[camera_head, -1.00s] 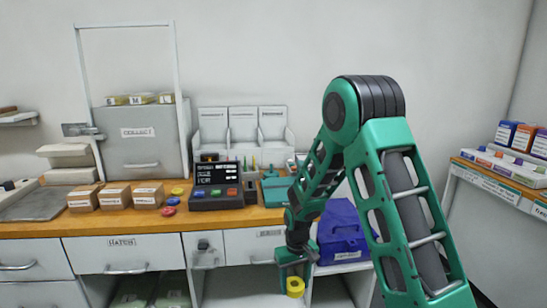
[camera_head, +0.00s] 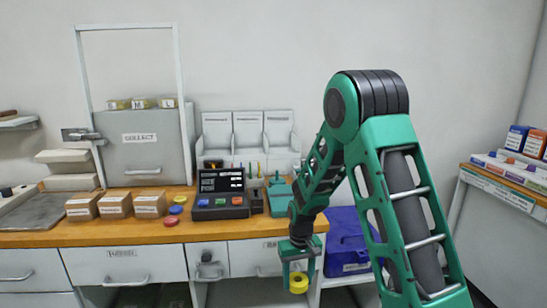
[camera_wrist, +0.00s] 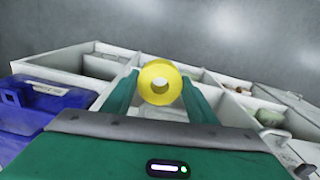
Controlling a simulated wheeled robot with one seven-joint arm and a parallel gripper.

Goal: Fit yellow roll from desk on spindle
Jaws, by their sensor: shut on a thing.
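The yellow roll (camera_head: 298,287) is in my gripper (camera_head: 298,278), low in front of the desk (camera_head: 110,235) and below its top. In the wrist view the yellow roll (camera_wrist: 158,67) sits between the two teal fingers of my gripper (camera_wrist: 160,88), its round hole facing the camera. The fingers are shut on it from both sides. I cannot make out a spindle for certain; several thin upright pegs (camera_head: 258,169) stand behind the black terminal on the desk.
Red, blue and yellow discs (camera_head: 171,221) lie left of the black terminal (camera_head: 220,208). Cardboard boxes (camera_head: 115,205) stand further left. A blue case (camera_head: 345,240) is right of the desk. A side shelf (camera_head: 500,187) with small boxes stands at far right.

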